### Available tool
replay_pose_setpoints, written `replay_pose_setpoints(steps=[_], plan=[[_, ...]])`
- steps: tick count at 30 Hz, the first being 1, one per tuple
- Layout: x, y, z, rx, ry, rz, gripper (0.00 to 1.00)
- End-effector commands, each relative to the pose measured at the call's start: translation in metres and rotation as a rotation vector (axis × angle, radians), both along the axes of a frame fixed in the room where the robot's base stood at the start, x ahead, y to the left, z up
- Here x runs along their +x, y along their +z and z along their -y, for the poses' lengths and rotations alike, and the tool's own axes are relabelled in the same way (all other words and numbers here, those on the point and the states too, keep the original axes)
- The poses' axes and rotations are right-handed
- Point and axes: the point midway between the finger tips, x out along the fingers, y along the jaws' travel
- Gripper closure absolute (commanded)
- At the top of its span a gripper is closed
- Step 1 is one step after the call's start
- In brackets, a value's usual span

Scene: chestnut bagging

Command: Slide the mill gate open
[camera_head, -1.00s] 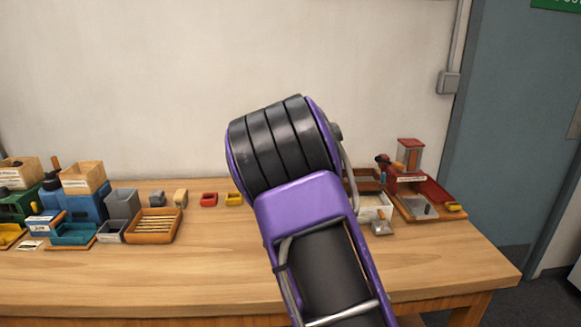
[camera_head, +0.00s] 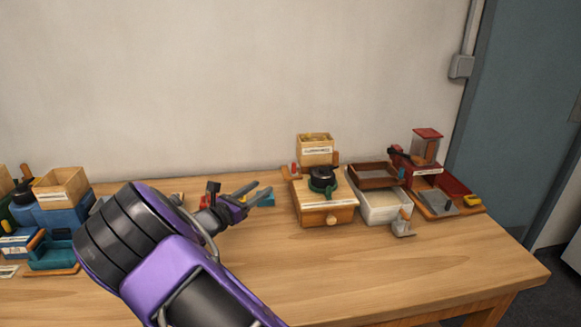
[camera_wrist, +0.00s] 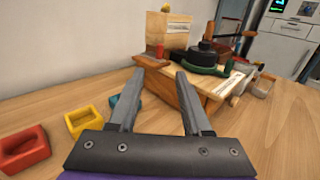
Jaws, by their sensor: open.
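My gripper (camera_head: 264,190) is open and empty above the table, left of a wooden mill-like box (camera_head: 326,212). The box has a front knob (camera_head: 331,220), a black-and-green round part (camera_head: 322,179) on top and a labelled wooden hopper (camera_head: 315,150) behind. In the wrist view, my open fingers (camera_wrist: 160,74) point toward the box's left side, with the hopper (camera_wrist: 169,30) beyond. A small red-tipped part (camera_wrist: 155,51) sits at the hopper's left foot; it also shows in the head view (camera_head: 294,169). I cannot tell for certain which part is the gate.
Red (camera_wrist: 24,148) and yellow (camera_wrist: 84,119) small trays lie left of my gripper. The table front is clear.

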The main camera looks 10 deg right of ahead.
Motion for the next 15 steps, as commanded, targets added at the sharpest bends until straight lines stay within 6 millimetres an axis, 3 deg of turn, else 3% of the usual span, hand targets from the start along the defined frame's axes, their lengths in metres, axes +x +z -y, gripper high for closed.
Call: replay_pose_setpoints(steps=[15], plan=[[0.079,0.0,0.081,0.004,-0.004,0.003,0.51]])
